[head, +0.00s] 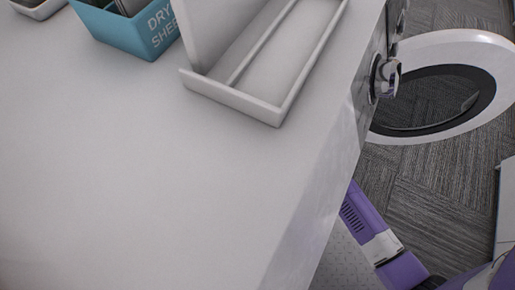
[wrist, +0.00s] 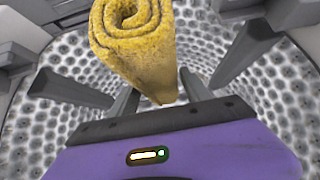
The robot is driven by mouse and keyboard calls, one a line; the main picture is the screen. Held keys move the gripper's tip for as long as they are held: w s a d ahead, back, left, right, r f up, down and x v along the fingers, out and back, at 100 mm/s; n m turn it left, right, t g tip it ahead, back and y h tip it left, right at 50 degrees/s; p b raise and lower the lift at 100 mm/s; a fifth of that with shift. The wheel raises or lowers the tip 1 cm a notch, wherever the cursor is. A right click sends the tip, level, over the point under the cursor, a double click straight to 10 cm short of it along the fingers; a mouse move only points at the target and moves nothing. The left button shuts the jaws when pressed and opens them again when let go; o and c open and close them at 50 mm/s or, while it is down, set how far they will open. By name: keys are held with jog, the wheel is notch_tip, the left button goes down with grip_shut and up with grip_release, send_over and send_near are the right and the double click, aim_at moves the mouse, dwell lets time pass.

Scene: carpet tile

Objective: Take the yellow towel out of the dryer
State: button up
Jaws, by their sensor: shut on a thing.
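The yellow towel (wrist: 130,40) is rolled up and shows its spiral end at the top of the wrist view. It is inside the dryer's drum (wrist: 205,30), whose grey wall is dimpled. My gripper (wrist: 159,84) is shut on the towel, with a dark finger on each side of its lower, narrow end. In the head view the dryer's round door (head: 440,48) stands open at the right. My gripper and the towel are hidden there; my purple arm shows low beside the dryer's front.
Grey fins (wrist: 248,45) stick out from the drum wall. In the head view a white tray (head: 235,92) and a teal dryer-sheet box (head: 125,32) stand on the white top (head: 130,170). Grey carpet (head: 425,190) lies below the door.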

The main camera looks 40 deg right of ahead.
jog(key=s+d+b, duration=0.3)
jog(key=s+d, duration=0.1)
jog(key=s, duration=0.8)
jog(key=s+d+b, duration=0.4)
jog(key=s, duration=0.9)
jog(key=shift+s+d+r, duration=0.15)
jog(key=shift+s+r, duration=0.1)
jog(key=shift+s, duration=0.05)
jog(key=shift+r, duration=0.1)
